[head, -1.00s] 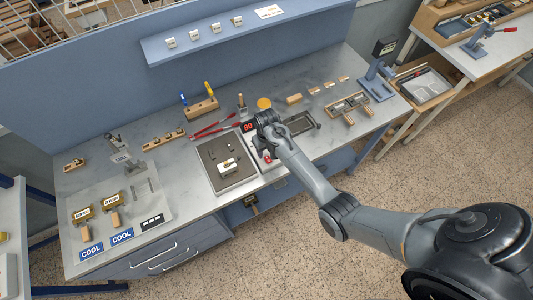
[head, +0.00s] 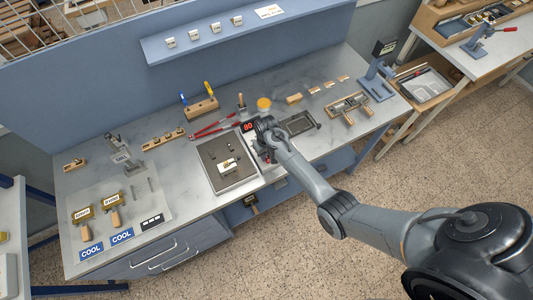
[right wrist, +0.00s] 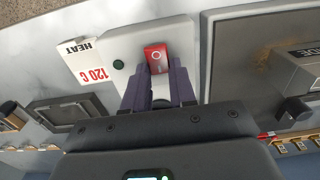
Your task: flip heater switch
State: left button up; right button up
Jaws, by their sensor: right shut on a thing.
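The heater (right wrist: 135,45) is a pale box with a small green lamp (right wrist: 118,64) and a red rocker switch (right wrist: 157,58), seen in the right wrist view. My right gripper (right wrist: 157,78) has its two dark fingertips at the near end of the red switch, one on each side, and is shut on it. In the head view my right gripper (head: 266,154) is over the front of the heater and mostly hides the switch. The heater's red-digit display (head: 249,127) shows behind it. My left gripper is not in view.
A dark plate with small parts (head: 226,164) lies left of the heater, and a dark tray (head: 298,123) lies to its right. Red-handled tongs (head: 212,128) lie behind. A white HEAT 120 C card (right wrist: 86,60) is beside the heater.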

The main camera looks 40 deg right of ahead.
jog(key=shift+s+a+r+t+p, duration=0.1)
jog(key=shift+s+r+t+p, duration=0.25)
jog(key=shift+t+p, duration=1.1)
grip_shut()
jog(key=shift+s+f+h+p, duration=0.1)
jog(key=shift+h+p, duration=0.2)
jog(key=shift+p, duration=0.4)
jog(key=shift+f+t, duration=0.1)
jog(key=shift+t, duration=0.35)
jog(key=o, duration=0.9)
grip_release()
jog(key=shift+s+r, duration=0.15)
jog(key=shift+r, duration=0.3)
jog(key=v, duration=1)
jog(key=shift+a, duration=0.15)
